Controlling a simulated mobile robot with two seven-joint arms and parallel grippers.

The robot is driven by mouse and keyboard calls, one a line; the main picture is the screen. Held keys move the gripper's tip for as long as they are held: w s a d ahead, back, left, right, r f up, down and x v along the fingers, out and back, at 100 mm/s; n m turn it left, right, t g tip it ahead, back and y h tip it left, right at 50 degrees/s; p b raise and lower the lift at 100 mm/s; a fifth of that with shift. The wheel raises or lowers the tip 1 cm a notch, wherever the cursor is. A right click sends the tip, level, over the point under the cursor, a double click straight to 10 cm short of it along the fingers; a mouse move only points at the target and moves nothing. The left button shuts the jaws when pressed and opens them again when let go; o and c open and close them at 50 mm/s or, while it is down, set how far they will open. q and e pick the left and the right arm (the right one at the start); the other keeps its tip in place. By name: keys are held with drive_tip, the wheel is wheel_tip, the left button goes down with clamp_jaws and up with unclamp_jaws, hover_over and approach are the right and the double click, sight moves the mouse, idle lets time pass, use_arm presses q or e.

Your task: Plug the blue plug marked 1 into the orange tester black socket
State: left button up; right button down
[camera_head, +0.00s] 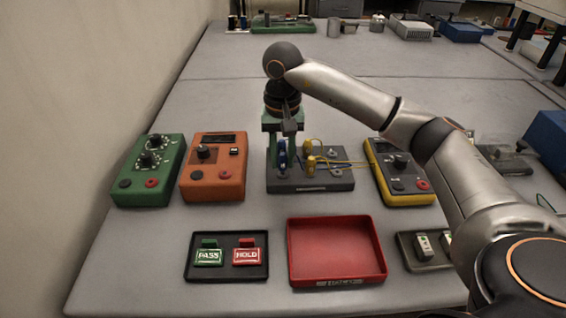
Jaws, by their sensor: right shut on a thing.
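The orange tester (214,186) stands left of centre, with a dark display, a knob, a black socket (197,175) at its lower left and a red socket (225,175) beside it. The blue plug (282,157) is upright at the left of a dark grey block (312,186); its number is too small to read. My right gripper (284,140) points down over that block and is shut on the blue plug, right of the orange tester. I cannot tell whether the plug's tip is still in the block. My left gripper is out of view.
Yellow plugs (311,165) with cables stand on the block's right. A green tester (148,172) and a yellow tester (399,185) flank the row. In front are a black tray (228,273) with PASS and HOLD tags, a red tray (336,250) and a small grey tray (408,255).

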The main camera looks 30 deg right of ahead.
sight(282, 154)
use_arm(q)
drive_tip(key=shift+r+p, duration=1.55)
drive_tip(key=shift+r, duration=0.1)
use_arm(e)
drive_tip(key=shift+r, duration=2.3)
